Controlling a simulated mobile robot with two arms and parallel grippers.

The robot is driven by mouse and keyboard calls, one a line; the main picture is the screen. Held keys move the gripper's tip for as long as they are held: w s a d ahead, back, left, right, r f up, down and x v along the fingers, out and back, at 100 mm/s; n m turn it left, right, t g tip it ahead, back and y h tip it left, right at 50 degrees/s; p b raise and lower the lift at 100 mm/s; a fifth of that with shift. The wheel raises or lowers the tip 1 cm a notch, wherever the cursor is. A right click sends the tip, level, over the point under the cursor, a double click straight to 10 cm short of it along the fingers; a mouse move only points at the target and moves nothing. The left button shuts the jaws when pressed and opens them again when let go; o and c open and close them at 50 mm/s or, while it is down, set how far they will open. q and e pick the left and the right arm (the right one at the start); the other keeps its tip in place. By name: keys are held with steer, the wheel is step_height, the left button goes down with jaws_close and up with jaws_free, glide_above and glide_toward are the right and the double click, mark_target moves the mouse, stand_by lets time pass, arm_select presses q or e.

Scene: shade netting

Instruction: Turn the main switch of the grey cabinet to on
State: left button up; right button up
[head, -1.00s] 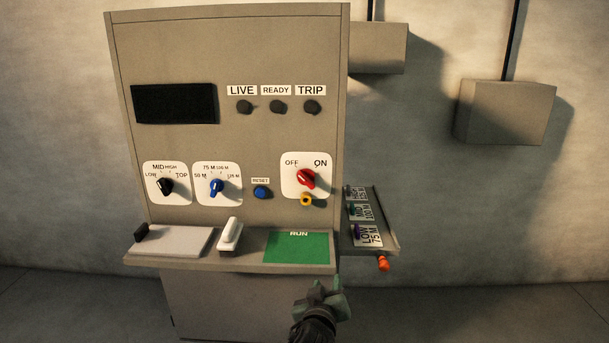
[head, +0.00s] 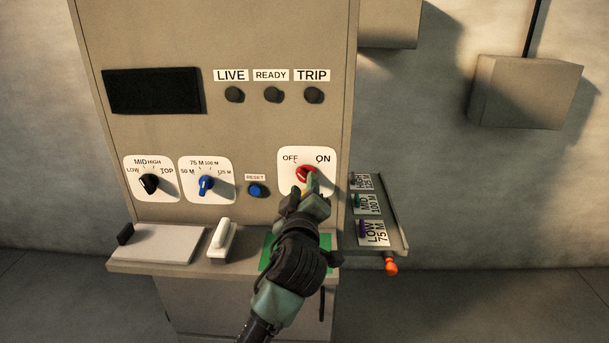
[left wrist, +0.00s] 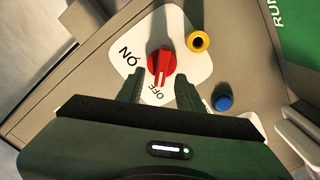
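The grey cabinet (head: 240,40) has a white plate (head: 325,176) marked OFF and ON. Its red main switch (head: 303,173) is partly hidden by my left gripper (head: 313,182) in the head view. In the left wrist view the red switch (left wrist: 161,62) shows whole, its white line pointing toward OFF. My left gripper (left wrist: 160,80) is open there, with one finger on each side of the switch's pointer end. I cannot tell whether the fingers touch it. My right gripper is not in view.
A yellow ring-shaped part (left wrist: 198,41) sits beside the switch plate, and a blue RESET button (head: 256,190) is to its left. A ledge (head: 150,267) with a white handle (head: 221,238) juts out below. A side shelf (head: 388,225) holds labelled tags. The LIVE lamp (head: 234,95) is dark.

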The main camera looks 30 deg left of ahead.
mark_target(304, 179)
arm_select(q)
steer(key=x, duration=0.3)
steer(key=shift+s+f+p, duration=0.1)
steer(key=shift+p, duration=0.2)
steer(key=shift+w+a, duration=0.2)
steer(key=shift+w, duration=0.05)
jaws_close()
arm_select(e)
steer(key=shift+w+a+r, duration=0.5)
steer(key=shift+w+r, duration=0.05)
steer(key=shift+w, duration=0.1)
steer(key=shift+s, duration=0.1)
